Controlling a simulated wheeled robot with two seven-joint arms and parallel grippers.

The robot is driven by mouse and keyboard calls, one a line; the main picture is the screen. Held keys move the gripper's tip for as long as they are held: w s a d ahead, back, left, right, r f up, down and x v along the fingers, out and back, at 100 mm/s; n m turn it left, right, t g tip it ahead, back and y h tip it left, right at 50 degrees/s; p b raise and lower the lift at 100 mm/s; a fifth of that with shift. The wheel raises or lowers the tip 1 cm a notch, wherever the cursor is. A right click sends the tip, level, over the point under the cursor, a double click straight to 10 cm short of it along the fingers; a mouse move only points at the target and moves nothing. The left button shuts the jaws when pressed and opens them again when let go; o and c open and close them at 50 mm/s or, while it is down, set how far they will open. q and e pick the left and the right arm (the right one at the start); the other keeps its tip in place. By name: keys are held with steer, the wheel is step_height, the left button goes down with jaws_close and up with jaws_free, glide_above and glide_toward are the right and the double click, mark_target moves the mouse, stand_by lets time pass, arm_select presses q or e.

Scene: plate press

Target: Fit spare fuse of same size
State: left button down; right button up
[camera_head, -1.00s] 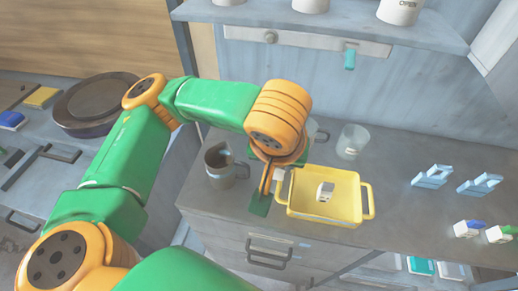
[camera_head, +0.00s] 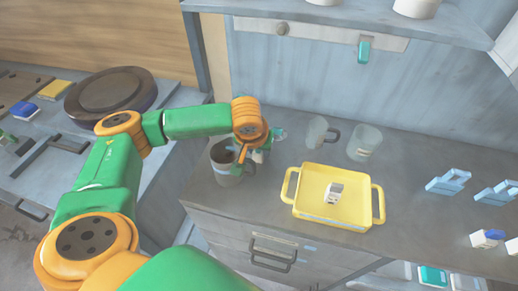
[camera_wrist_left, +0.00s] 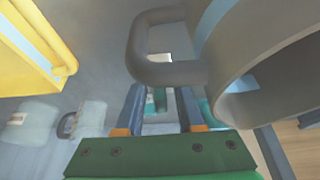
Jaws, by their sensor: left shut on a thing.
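I cannot make out a thing that is clearly a fuse. A small white block with dark marks (camera_head: 333,194) lies in the yellow tray (camera_head: 345,234). A grey mug (camera_head: 228,178) stands upright near the left end of the counter; it fills the upper right of the left wrist view (camera_wrist_left: 270,65). My left gripper (camera_head: 243,158) is at the mug's handle side. In the left wrist view its fingers (camera_wrist_left: 160,92) reach to the handle (camera_wrist_left: 160,72) and are shut on it; the handle partly hides the fingertips. My right gripper is not in view.
Two clear cups (camera_head: 318,131) (camera_head: 364,142) stand behind the tray. Light-blue racks (camera_head: 447,183) and a blue-and-white block (camera_head: 487,238) are on the right. A round dark pan (camera_head: 110,92) sits on the left counter. Open counter lies right of the tray.

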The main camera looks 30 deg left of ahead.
arm_select(q)
steer(key=c, duration=0.5)
jaws_free()
